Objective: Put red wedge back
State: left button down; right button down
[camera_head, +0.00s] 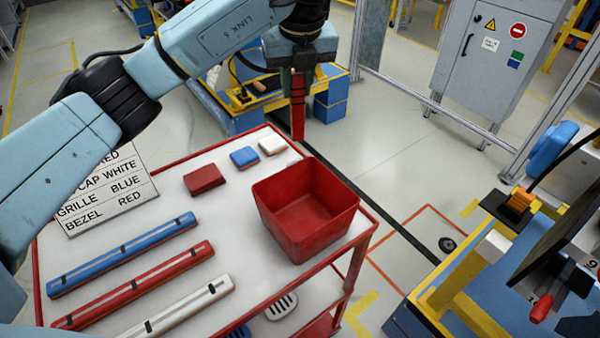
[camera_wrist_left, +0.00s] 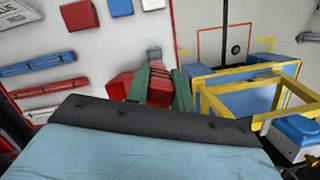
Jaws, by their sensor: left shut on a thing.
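My left gripper (camera_head: 297,80) is shut on a long, narrow red piece, which I take to be the red wedge (camera_head: 298,112). The wedge hangs upright, pointing down, just beyond the far edge of the red-rimmed table (camera_head: 165,165). In the left wrist view, the green fingers (camera_wrist_left: 161,86) close on the red wedge (camera_wrist_left: 160,90), and much of it is hidden. An open red bin (camera_head: 305,205) stands on the table's right side, nearer than the gripper. My right gripper is not in view.
Red (camera_head: 205,180), blue (camera_head: 244,157) and white (camera_head: 271,146) blocks lie on the table. Blue, red and white bars lie nearer, beside a lettered sign (camera_head: 105,190). A blue and yellow stand (camera_head: 245,110) is behind. A dark panel (camera_head: 545,235) is at right.

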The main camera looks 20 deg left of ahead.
aim_at(297, 120)
pick_arm(q)
jog(key=f, duration=0.4)
jog(key=shift+s+f, duration=0.25)
jog(key=shift+f, duration=0.05)
jog(key=x, duration=0.4)
jog(key=shift+s+d+f, duration=0.15)
jog(key=shift+s+f, duration=0.15)
jog(key=shift+f, duration=0.2)
jog(key=c, duration=1.2)
grip_release()
jog(key=shift+r, duration=0.1)
jog(key=p+v, duration=0.1)
jog(key=v, duration=1)
jog(key=shift+d, duration=0.1)
jog(key=shift+s+r, duration=0.15)
jog(key=shift+r, duration=0.35)
